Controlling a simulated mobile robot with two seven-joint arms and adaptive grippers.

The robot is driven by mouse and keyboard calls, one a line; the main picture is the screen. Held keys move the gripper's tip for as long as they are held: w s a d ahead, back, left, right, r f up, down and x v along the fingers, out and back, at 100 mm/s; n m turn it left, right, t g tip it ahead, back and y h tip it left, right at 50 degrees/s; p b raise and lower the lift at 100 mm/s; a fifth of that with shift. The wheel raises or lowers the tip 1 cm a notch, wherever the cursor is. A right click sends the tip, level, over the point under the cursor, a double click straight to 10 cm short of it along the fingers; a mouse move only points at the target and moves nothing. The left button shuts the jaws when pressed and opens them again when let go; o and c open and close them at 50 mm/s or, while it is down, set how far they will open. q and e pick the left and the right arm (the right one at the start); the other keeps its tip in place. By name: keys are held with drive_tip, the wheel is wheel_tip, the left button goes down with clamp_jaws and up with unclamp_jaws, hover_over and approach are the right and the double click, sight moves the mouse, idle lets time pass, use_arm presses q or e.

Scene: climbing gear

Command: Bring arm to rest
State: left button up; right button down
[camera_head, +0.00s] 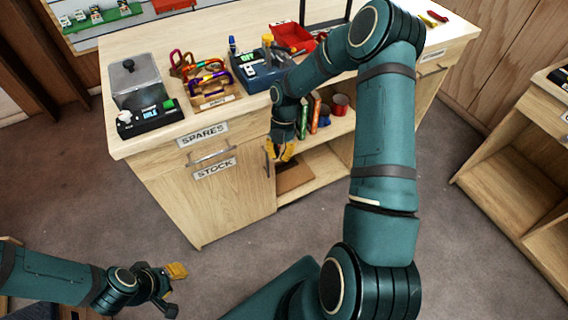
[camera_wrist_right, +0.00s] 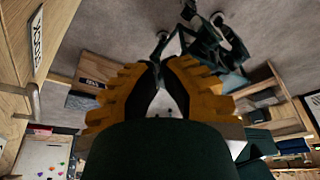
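My right arm reaches over the scene, and its gripper (camera_head: 283,151) hangs in front of the wooden counter (camera_head: 215,200), by the open shelf beside the cupboard door. In the right wrist view its two yellow fingers (camera_wrist_right: 160,68) have a narrow gap between them, with floor visible through it and nothing held. My left gripper (camera_head: 177,289) is low at the left, above the floor and clear of the counter. Its fingers stand apart and I see nothing between them.
The counter top carries a clear-walled box (camera_head: 135,83), a wooden tray of carabiners (camera_head: 212,100), a blue case (camera_head: 258,75) and a red bin (camera_head: 291,37). Books and cups stand on its shelf. A wooden shelf unit (camera_head: 510,165) is at the right. Open floor lies between.

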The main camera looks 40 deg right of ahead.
drive_tip(key=shift+w+a+v, duration=0.1)
drive_tip(key=shift+a+v, duration=0.1)
drive_tip(key=shift+v, duration=0.85)
drive_tip(key=shift+w+a+v, duration=0.15)
drive_tip(key=shift+a+v, duration=0.05)
drive_tip(key=shift+v, duration=0.8)
drive_tip(key=s+a+f+m+t+y, duration=0.1)
drive_tip(key=s+a+f+m, duration=0.15)
drive_tip(key=a+m, duration=0.45)
drive_tip(key=s+a+f+m+t, duration=0.1)
drive_tip(key=s+a+f+m, duration=0.1)
drive_tip(key=a+f+m, duration=0.45)
drive_tip(key=s+a+m+t, duration=0.2)
drive_tip(key=s+a+m, duration=0.7)
drive_tip(key=m, duration=0.4)
drive_tip(key=shift+s+a+r+m, duration=0.25)
drive_tip(key=shift+s+m, duration=0.1)
drive_tip(key=shift+s, duration=0.15)
